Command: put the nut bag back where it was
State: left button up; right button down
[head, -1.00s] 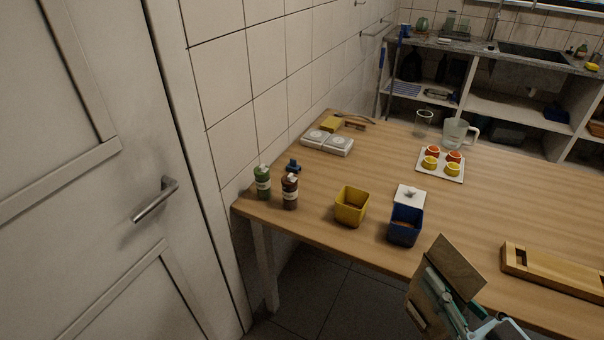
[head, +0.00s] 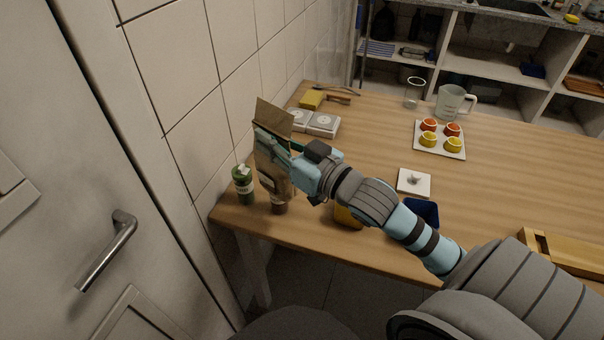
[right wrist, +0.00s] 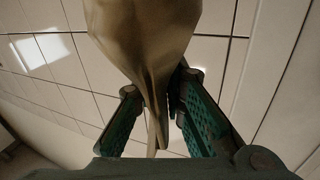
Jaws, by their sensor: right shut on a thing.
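The nut bag (head: 272,168) is a brown paper bag with a flat, pinched top. My right gripper (head: 280,140) is shut on it just below the top, at the left end of the wooden table (head: 330,163). The bag hides most of a dark bottle (head: 279,207); whether its base touches anything I cannot tell. In the right wrist view the bag (right wrist: 145,40) narrows between the two green fingers of the gripper (right wrist: 155,100). My left gripper is not in view.
A green bottle (head: 243,184) stands just left of the bag.

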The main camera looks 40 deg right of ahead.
jog(key=w+d+r+m+g+h+b, duration=0.1)
jog(key=w+d+r+m+h+b, duration=0.15)
jog(key=w+d+m+h, duration=0.4)
jog(key=w+d+r+m+g+h+b, duration=0.1)
jog(key=w+d+r+m+h+b, duration=0.2)
jog(key=d+h, duration=0.55)
notch_tip(320, 180, down, 19)
jog(key=d+y+b, duration=0.1)
jog(key=d+b, duration=0.1)
jog(key=b, duration=0.3)
jog(key=shift+f+m+g, duration=0.15)
jog(key=shift+m+g, duration=0.15)
jog(key=shift+m, duration=0.15)
jog(key=c, duration=1.6)
grip_release()
